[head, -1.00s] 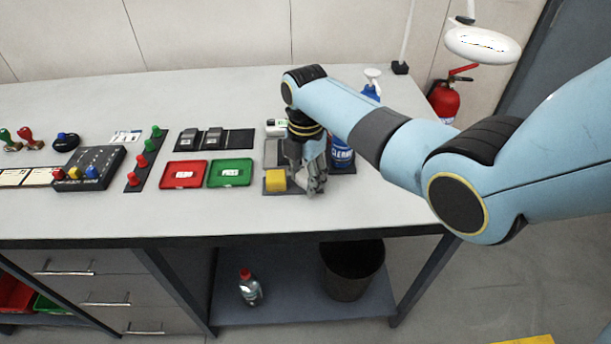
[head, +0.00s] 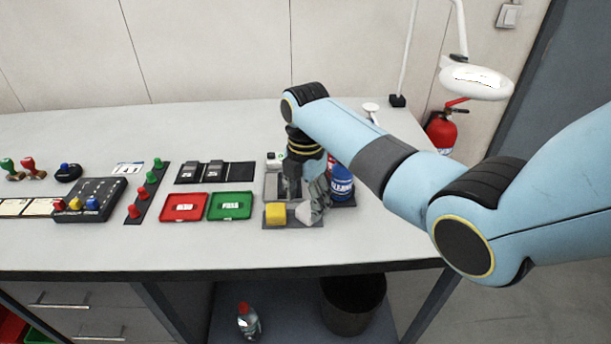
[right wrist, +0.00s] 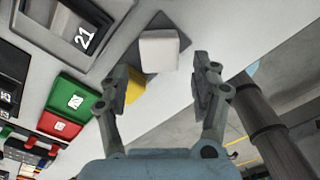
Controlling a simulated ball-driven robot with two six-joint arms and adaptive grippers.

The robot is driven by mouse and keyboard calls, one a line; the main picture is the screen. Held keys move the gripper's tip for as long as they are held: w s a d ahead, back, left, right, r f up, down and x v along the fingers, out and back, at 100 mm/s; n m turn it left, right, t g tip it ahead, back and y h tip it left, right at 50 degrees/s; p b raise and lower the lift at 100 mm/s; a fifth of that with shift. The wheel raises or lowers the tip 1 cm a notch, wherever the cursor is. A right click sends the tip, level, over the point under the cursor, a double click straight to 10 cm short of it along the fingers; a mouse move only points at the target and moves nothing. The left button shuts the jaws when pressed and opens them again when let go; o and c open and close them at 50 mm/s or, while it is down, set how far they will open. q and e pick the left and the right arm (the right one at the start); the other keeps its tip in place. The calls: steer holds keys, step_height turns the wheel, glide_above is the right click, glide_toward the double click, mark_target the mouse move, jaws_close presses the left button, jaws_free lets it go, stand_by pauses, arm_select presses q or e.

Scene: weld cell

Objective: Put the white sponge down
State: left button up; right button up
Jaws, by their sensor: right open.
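The white sponge (head: 304,212) rests on a dark pad (head: 288,225) near the front of the bench, just right of the yellow sponge (head: 275,212). In the right wrist view the white sponge (right wrist: 159,50) lies on its dark mat beyond and between the fingertips, with a gap on both sides. My right gripper (head: 314,200) is open and empty, right by the white sponge and partly covering it in the head view. In the right wrist view its two fingers (right wrist: 161,74) stand wide apart. My left gripper is not in view.
A blue cleaner bottle (head: 341,185) stands close behind and right of my right gripper. Green (head: 230,206) and red (head: 184,207) trays lie to the left. The bench top (head: 330,248) is clear toward its front edge.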

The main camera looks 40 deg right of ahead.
mark_target(306, 210)
step_height(306, 210, up, 8)
steer(key=shift+r, duration=0.25)
stand_by(0.4)
